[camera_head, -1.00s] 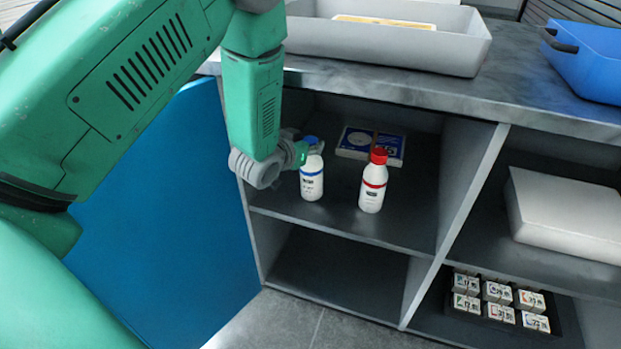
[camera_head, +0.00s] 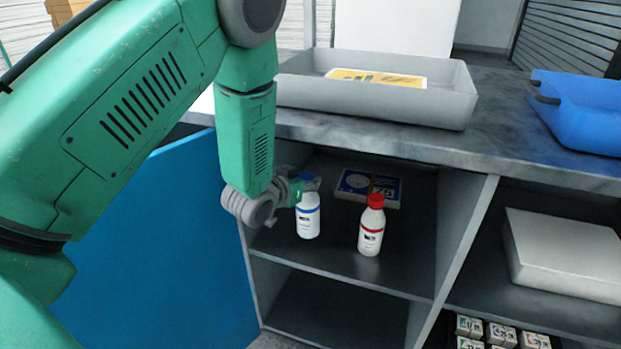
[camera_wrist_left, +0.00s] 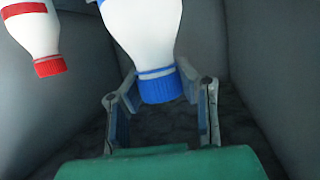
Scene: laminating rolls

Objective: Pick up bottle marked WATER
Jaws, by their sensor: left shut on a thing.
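A white bottle with a blue cap (camera_head: 307,216) is upright at the upper shelf of the open cabinet. Its label is too small to read. My left gripper (camera_head: 308,184) reaches in from the left and is shut on this bottle at its cap. In the left wrist view the fingers (camera_wrist_left: 160,98) sit on both sides of the blue cap (camera_wrist_left: 160,87). A white bottle with a red cap (camera_head: 371,232) stands to the right, apart from the gripper; it also shows in the wrist view (camera_wrist_left: 35,28). My right gripper is not in view.
A flat blue-and-white box (camera_head: 354,184) lies behind the bottles. A cabinet side wall (camera_head: 468,225) is on the right, and a blue door panel (camera_head: 150,240) on the left. Above, the countertop (camera_head: 500,140) holds a grey tray (camera_head: 400,107) and a blue bin (camera_head: 585,115).

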